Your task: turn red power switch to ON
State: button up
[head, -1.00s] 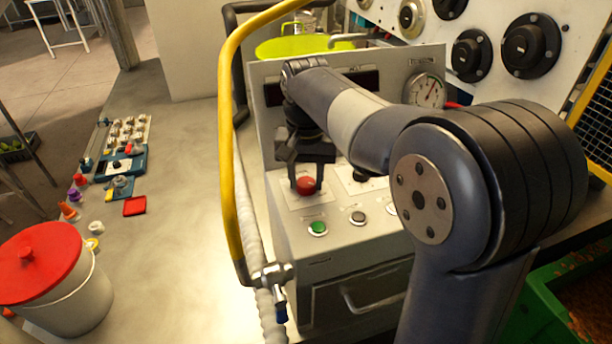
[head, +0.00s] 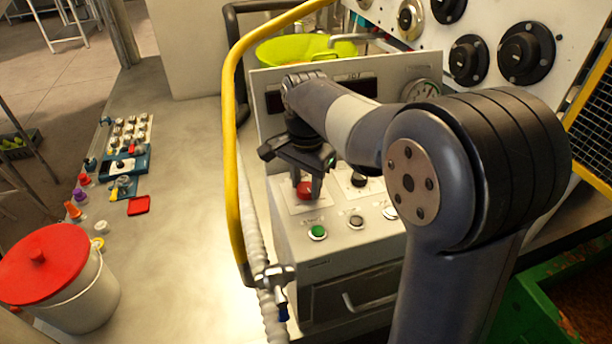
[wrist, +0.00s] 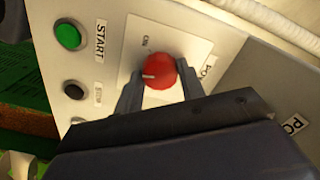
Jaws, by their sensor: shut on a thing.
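The red power switch (head: 304,190) is a round knob on a white plate on the sloped top of the grey control box. It also shows in the wrist view (wrist: 161,70), with a white pointer mark on its left side. Small lettering on the plate, above the knob's left side in that view, seems to read ON. My gripper (head: 307,181) reaches down from above, its two fingers on either side of the knob and shut on it.
A green START button (head: 317,232), a black button (head: 356,222) and a pale button (head: 390,213) sit in front of the switch. A black knob (head: 358,180) is to its right. A yellow tube (head: 229,150) and a white hose (head: 256,235) run along the left side.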

aim_at(306, 187)
jog(key=m+p, duration=0.2)
jog(key=m, duration=0.3)
jog(key=shift+r+m, duration=0.15)
jog(key=shift+m, duration=0.15)
jog(key=m+p, duration=0.1)
jog(key=m, duration=0.4)
jog(key=shift+m, duration=0.3)
jog(key=o, duration=1)
notch_tip(306, 187, up, 11)
jog(key=shift+f, duration=0.2)
jog(key=shift+f, duration=0.1)
notch_tip(306, 187, down, 11)
jog(key=shift+r, duration=0.1)
dwell(0.5)
